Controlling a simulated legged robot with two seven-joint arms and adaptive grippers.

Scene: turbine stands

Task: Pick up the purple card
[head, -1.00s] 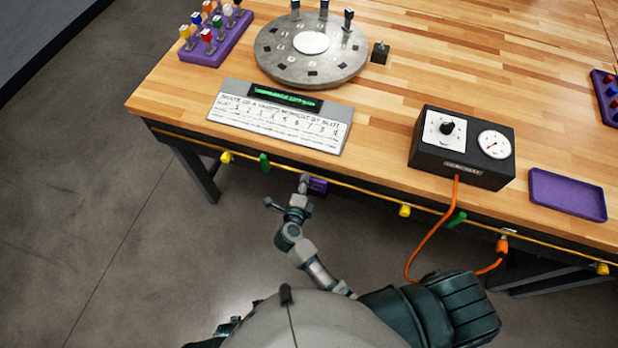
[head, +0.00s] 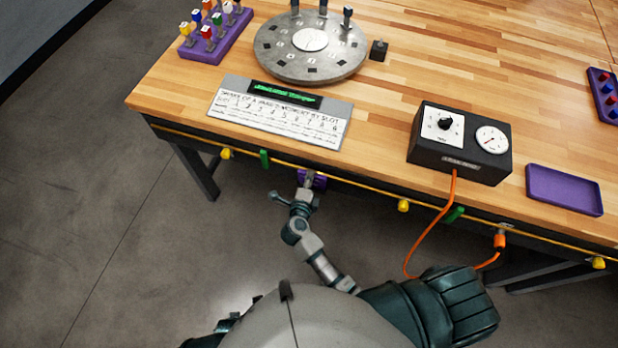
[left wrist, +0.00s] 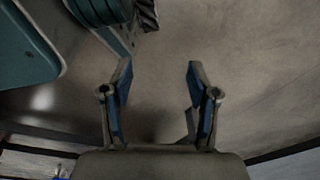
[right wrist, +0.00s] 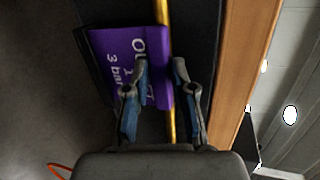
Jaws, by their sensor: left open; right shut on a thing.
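The purple card (head: 318,182) hangs at the front side of the workbench, below the tabletop edge, by the yellow line. My right gripper (head: 309,184) is at the card from the front. In the right wrist view the card (right wrist: 116,60) shows white print, partly readable as "3 bar", partly covered by a finger. My right gripper (right wrist: 161,64) is shut on the card, its fingers kept apart by what is between them. My left gripper (left wrist: 158,68) is open and empty over the bare floor; it is not visible in the head view.
A yellow line (head: 360,187) runs along the bench front with yellow and green pieces on it. An orange cable (head: 426,231) hangs from the black box (head: 460,144). A sign plate (head: 280,112), round metal disc (head: 311,48) and purple tray (head: 564,189) are on the bench.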

